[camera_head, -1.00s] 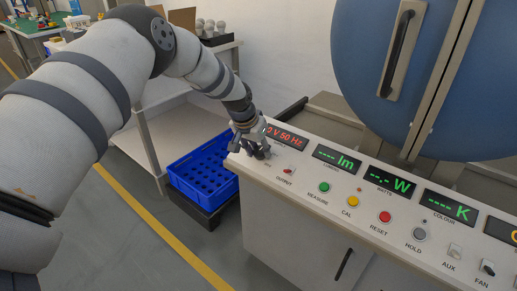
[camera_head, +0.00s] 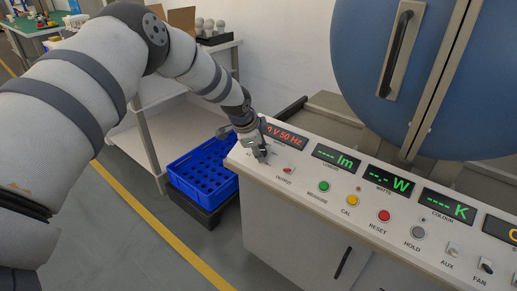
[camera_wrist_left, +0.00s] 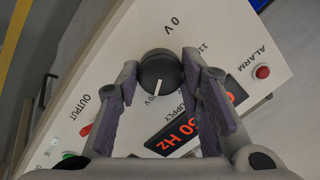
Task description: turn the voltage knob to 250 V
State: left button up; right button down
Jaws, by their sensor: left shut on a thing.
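The voltage knob (camera_wrist_left: 158,68) is round and black with a white pointer line, which points toward the bottom of the left wrist view, slightly left. My left gripper (camera_wrist_left: 160,76) is shut on the knob, one finger on each side. In the head view my left gripper (camera_head: 258,150) is at the near left end of the console and hides the knob. The red supply display (camera_head: 284,135) is partly covered; it ends in "V 50 Hz", and the voltage digits cannot be read fully.
The white console (camera_head: 330,215) carries a red output button (camera_head: 288,170), green, yellow and red buttons, and further displays to the right. A red alarm light (camera_wrist_left: 262,72) is near the knob. A blue crate (camera_head: 200,170) stands left of the console. A large blue sphere (camera_head: 385,80) stands behind.

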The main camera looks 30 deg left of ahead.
pick_arm(q)
jog(key=m, duration=0.5)
jog(key=shift+m, duration=0.3)
jog(key=m, duration=0.5)
jog(key=shift+m+t+b, duration=0.3)
jog(key=shift+m, duration=0.1)
pick_arm(e)
jog(key=shift+s+f, duration=0.4)
pick_arm(q)
jog(key=o, duration=1.2)
jog(key=shift+c, duration=0.2)
jog(key=v, duration=1.2)
jog(key=shift+a, duration=0.25)
jog(key=shift+s+f, duration=0.1)
